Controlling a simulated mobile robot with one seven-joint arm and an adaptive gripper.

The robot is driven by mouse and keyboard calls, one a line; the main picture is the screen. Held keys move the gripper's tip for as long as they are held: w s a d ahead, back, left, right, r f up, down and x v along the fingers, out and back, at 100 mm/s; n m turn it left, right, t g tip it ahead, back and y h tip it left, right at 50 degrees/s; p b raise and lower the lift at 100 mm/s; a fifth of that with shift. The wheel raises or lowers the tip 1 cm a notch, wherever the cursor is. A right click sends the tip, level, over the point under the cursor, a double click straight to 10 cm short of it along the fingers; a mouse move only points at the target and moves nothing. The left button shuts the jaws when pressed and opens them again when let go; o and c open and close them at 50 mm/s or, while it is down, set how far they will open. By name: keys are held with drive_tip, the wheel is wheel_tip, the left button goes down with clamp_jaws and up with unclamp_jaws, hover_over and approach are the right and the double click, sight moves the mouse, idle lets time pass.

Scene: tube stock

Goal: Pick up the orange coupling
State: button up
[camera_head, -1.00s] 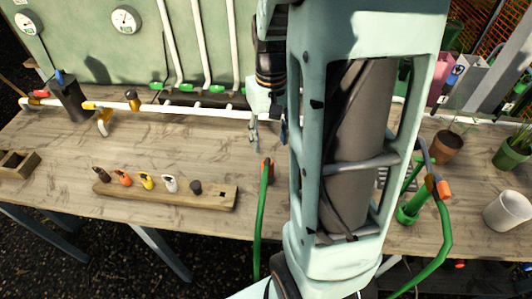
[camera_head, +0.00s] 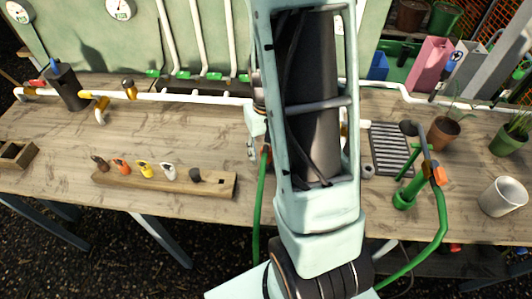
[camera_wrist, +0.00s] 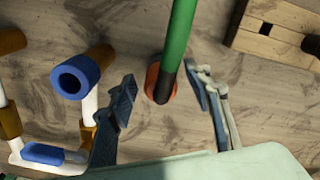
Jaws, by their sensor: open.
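An orange coupling (camera_head: 266,152) sits at the end of a green hose (camera_head: 259,205) on the table, partly hidden by my arm in the head view. In the wrist view the coupling (camera_wrist: 152,77) and the hose (camera_wrist: 181,35) lie between my fingers, with a gap on both sides. My gripper (camera_wrist: 161,80) is open and empty, its fingers apart around the coupling's sides. In the head view only a bit of my gripper (camera_head: 252,148) shows beside my arm. Another orange fitting (camera_head: 121,167) stands on a wooden rack, among brown, yellow, white and dark ones.
The wooden rack (camera_head: 210,187) lies to the left near the table's front edge. A white pipe run (camera_head: 180,97) crosses the back. A blue-capped part (camera_wrist: 75,78) and white pipes are close left in the wrist view. A green stand (camera_head: 404,197), pots and a white cup (camera_head: 502,196) are right.

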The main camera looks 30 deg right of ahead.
drive_tip(key=c, duration=1.2)
drive_tip(key=shift+r, duration=0.15)
drive_tip(key=shift+c, duration=0.2)
